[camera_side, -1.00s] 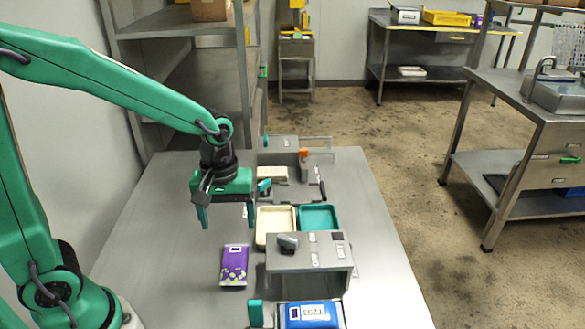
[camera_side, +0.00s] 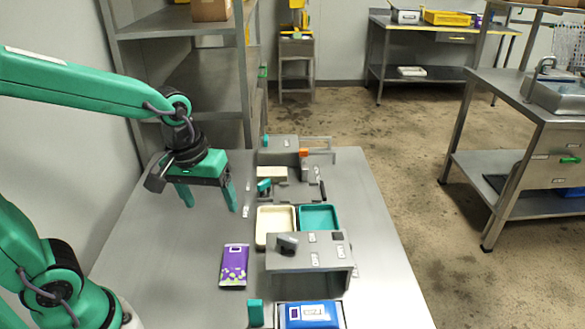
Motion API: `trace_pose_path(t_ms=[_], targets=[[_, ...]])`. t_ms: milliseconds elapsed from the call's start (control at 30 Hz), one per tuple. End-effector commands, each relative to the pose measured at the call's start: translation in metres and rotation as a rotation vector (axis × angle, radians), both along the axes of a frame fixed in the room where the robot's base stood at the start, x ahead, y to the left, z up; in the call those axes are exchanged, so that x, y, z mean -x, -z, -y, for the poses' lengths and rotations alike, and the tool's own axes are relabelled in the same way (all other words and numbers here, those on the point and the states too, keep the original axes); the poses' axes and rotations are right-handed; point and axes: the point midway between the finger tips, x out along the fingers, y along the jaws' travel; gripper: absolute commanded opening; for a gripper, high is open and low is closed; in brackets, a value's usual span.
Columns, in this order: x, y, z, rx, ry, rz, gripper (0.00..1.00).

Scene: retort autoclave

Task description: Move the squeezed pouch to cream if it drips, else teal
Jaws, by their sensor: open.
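A purple pouch (camera_side: 234,265) with a yellow-green pattern lies flat on the steel table, left of the grey metal stand. A blue pouch (camera_side: 308,313) with a white label lies in a holder at the table's near end. The cream tray (camera_side: 262,243) and the teal tray (camera_side: 334,229) stand side by side behind the stand, and the parts of them that show look empty. My gripper (camera_side: 212,203) is open and empty above the table, with its green fingers spread, behind and left of the purple pouch. No drip is visible on either pouch.
A grey stand (camera_side: 320,262) with a dark knob is in front of the trays. Grey fixtures (camera_side: 285,150) with an orange part and a cream block (camera_side: 271,173) are behind them. A teal handle (camera_side: 255,313) stands beside the blue pouch. The table's left side is clear.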

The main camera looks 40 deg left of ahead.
Motion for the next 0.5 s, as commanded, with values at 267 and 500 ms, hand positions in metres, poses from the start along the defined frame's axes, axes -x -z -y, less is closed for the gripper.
trace_pose_path(t_ms=[267, 500], targets=[[0.029, -0.037, -0.014, -0.059, 0.227, 0.158, 0.76], [0.052, -0.057, -0.022, -0.136, 0.396, 0.268, 0.76]])
